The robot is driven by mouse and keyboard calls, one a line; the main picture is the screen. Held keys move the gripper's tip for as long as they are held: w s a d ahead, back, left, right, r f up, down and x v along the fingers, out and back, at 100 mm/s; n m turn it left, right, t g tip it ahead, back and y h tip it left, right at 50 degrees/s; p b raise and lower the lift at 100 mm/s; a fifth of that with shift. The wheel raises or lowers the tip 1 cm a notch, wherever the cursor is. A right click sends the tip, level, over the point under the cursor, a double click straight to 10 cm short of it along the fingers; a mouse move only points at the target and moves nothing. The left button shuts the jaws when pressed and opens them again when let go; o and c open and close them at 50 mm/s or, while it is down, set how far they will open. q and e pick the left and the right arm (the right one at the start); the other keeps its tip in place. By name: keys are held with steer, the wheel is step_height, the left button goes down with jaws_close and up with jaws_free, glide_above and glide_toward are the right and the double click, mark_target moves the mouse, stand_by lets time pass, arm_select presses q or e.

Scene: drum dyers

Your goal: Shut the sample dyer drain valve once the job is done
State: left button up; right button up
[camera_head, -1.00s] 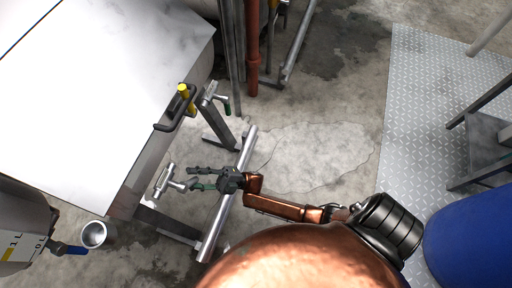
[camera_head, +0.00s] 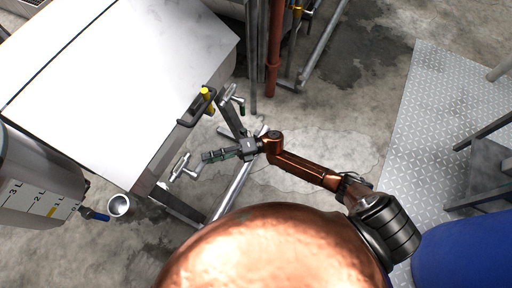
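My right gripper (camera_head: 206,156) points left, with its fingers seen nearly edge-on, so their gap is unclear. A silver T-handled valve (camera_head: 180,168) stands just left of its fingertips, with a small visible gap. A second silver T-handled valve (camera_head: 229,97) with a green part is above the gripper. A grey vessel with litre marks (camera_head: 38,180) is at the left edge. A blue-handled fitting (camera_head: 94,215) comes out of it beside a round metal cup (camera_head: 118,205). I cannot tell which valve is the sample dyer drain valve. My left gripper is not in view.
A white-topped machine (camera_head: 130,70) with a yellow-handled latch (camera_head: 206,97) fills the upper left. A blue drum (camera_head: 465,250) is at lower right, beside a chequered plate (camera_head: 425,130). Concrete floor lies open between.

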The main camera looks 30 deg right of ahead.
steer(key=w+d+f+m+t+h+p, duration=0.3)
steer(key=d+f+m+t+h, duration=0.6)
steer(key=d+f+m, duration=0.7)
steer(key=shift+d+f+m+t+h+p, duration=0.3)
steer(key=shift+d+f+p, duration=0.4)
steer(key=shift+d+f, duration=0.75)
steer(key=shift+d+r, duration=0.15)
steer(key=shift+d, duration=0.1)
